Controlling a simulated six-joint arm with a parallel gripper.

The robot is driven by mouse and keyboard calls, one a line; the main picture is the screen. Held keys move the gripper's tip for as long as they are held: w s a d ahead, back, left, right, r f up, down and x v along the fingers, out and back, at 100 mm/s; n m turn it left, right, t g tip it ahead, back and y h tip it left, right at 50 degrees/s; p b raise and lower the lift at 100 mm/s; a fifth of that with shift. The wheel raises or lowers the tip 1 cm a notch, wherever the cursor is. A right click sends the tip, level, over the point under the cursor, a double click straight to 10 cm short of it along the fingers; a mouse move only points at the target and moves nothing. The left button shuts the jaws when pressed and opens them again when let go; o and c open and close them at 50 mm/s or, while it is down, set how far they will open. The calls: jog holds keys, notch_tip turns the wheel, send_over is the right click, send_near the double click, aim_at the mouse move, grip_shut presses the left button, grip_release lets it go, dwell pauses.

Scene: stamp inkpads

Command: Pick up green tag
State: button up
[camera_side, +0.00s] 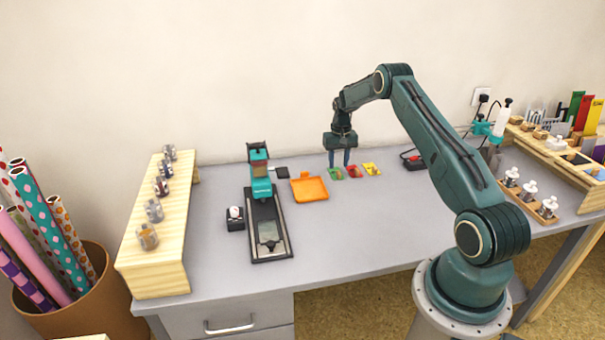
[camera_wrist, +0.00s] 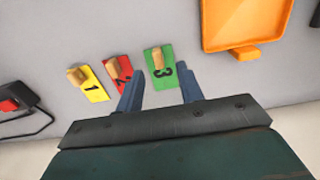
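The green tag (camera_wrist: 168,80) lies flat on the desk, marked 3, with a small wooden handle (camera_wrist: 158,58) standing on it. In the side view the green tag (camera_side: 335,173) is just left of the red one. My gripper (camera_wrist: 160,88) is open, its two blue fingers apart, with nothing between them that I can see held. In the side view my gripper (camera_side: 339,165) points down close above the green tag. In the wrist view the green tag shows beyond and partly between the fingertips; I cannot tell the exact height gap.
The red tag (camera_wrist: 117,69) marked 2 and the yellow tag (camera_wrist: 91,86) marked 1 lie beside the green one. An orange tray (camera_side: 309,188) is to its left. A stamping device (camera_side: 268,225) stands further left. The desk front (camera_side: 340,235) is clear.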

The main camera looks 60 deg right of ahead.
aim_at(338, 171)
jog(key=shift+f, duration=1.65)
grip_shut()
